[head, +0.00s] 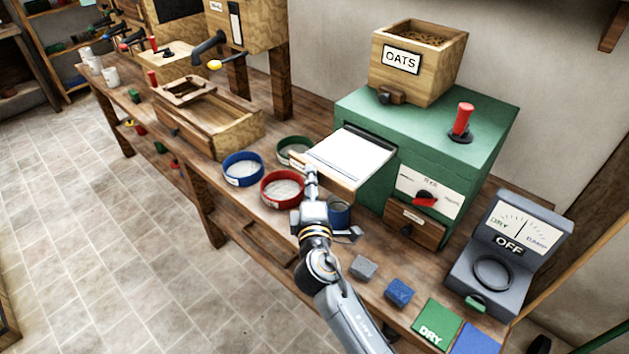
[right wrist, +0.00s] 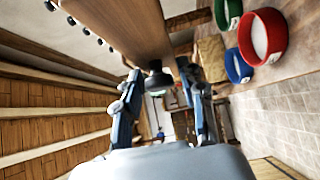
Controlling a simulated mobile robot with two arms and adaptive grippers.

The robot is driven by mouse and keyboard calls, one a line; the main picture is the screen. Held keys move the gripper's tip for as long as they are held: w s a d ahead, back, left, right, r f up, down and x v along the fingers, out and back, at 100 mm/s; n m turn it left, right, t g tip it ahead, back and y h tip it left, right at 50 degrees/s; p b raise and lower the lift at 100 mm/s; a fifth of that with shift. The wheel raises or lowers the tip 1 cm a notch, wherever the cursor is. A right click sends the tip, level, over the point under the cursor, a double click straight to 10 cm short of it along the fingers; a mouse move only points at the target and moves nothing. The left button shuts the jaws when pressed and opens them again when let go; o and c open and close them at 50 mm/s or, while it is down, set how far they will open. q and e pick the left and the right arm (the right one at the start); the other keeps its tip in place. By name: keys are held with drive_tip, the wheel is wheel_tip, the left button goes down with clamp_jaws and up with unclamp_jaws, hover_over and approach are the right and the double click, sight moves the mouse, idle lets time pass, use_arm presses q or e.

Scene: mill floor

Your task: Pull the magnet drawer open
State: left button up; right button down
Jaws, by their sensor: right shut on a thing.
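The magnet drawer (head: 352,158), a wooden-edged drawer with a white flat top, sticks out of the slot in the green machine (head: 450,130) in the head view. A small label sits on its front, too small to read. My right gripper (head: 311,178) is at the drawer front. In the right wrist view, my right gripper (right wrist: 162,95) has its two fingers either side of the dark knob (right wrist: 158,78) on the wooden drawer front (right wrist: 125,25), shut on it. The knob is hidden in the head view. My left gripper is not in view.
Blue (head: 243,168), red (head: 283,189) and green (head: 294,150) round bowls stand left of the drawer. A smaller drawer (head: 414,226) sits shut below the machine's dial. A grey meter (head: 510,245) reading OFF stands at right. Small blocks lie near the bench's front edge.

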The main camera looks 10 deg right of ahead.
drive_tip(key=c, duration=1.1)
unclamp_jaws()
drive_tip(key=shift+w, duration=0.1)
drive_tip(key=shift+o, duration=0.2)
drive_tip(key=s+a, duration=0.1)
drive_tip(key=s, duration=1.1)
drive_tip(key=shift+a, duration=0.2)
wheel_tip(320, 180, down, 22)
drive_tip(key=s+f+m+g+y, duration=0.1)
drive_tip(key=s+g+y, duration=0.15)
drive_tip(key=g, duration=0.25)
drive_tip(key=s+d+f+m+g, duration=0.15)
drive_tip(key=s+f, duration=0.25)
drive_tip(key=f, duration=0.4)
drive_tip(key=s+d+f+m+g, duration=0.1)
drive_tip(key=s+f+m+g, duration=0.15)
drive_tip(key=s+f, duration=0.4)
drive_tip(key=s+d+f+m+g, duration=0.4)
drive_tip(key=s+d+f, duration=0.2)
drive_tip(key=s+f, duration=0.4)
drive_tip(key=s+d+f+m+g+b, duration=0.1)
drive_tip(key=s+d+f+m+g, duration=0.2)
drive_tip(key=s+f, duration=0.7)
drive_tip(key=s+d+m, duration=0.2)
drive_tip(key=s+d, duration=0.2)
drive_tip(key=s, duration=0.3)
drive_tip(key=shift+s+f+g, duration=0.35)
drive_tip(key=shift+g, duration=0.05)
